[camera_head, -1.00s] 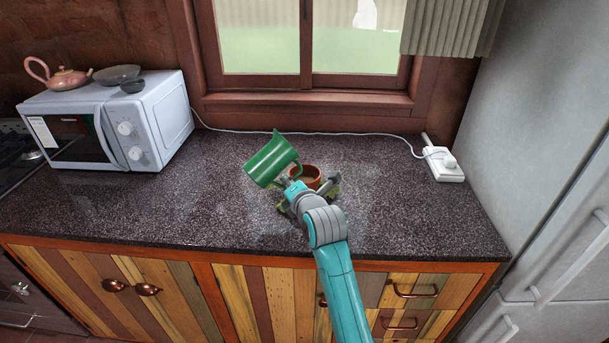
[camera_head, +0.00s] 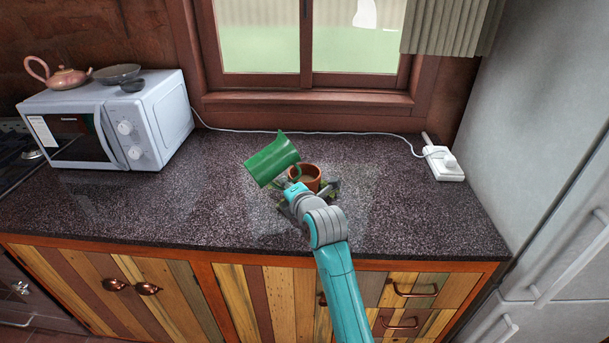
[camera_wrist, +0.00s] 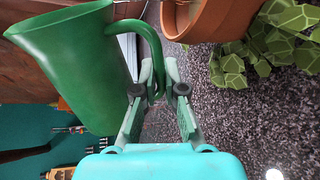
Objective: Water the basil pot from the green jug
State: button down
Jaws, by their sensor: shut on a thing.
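The green jug (camera_head: 270,161) is tilted in the air, its open end up and to the right in the head view. In the wrist view the jug (camera_wrist: 75,55) fills the upper left, with its handle between my fingers. My gripper (camera_wrist: 160,80) is shut on that handle; in the head view my gripper (camera_head: 291,185) is partly hidden by my wrist. The terracotta basil pot (camera_head: 311,171) is just right of the jug. The wrist view shows the pot's wall (camera_wrist: 230,18) and green leaves (camera_wrist: 285,45) beside it. No water stream is visible.
A white microwave (camera_head: 115,120) with a teapot (camera_head: 62,79) and bowls stands at the left. A white socket block (camera_head: 443,164) and its cable lie at the right and back. The dark speckled counter (camera_head: 410,215) is clear on both sides. A fridge (camera_head: 530,130) bounds the right.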

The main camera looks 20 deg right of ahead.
aim_at(293, 180)
jog(key=shift+a+r+m, duration=0.1)
jog(key=shift+r+m, duration=0.2)
dwell(1.1)
jog(key=shift+a+f, duration=0.1)
jog(key=shift+d+f+n, duration=0.25)
jog(key=shift+f+n, duration=0.15)
jog(key=shift+n, duration=0.1)
jog(key=shift+w+d+r+n+t+h, duration=0.1)
jog(key=shift+d+r+n+t+h, duration=0.15)
jog(key=shift+r+n, duration=0.35)
jog(key=shift+w+d+r+n+t+h, duration=0.15)
jog(key=shift+d+r+n, duration=0.2)
jog(key=shift+r, duration=0.3)
jog(key=shift+d+r+n, duration=0.3)
jog(key=shift+r+n, duration=0.1)
jog(key=shift+n, duration=0.15)
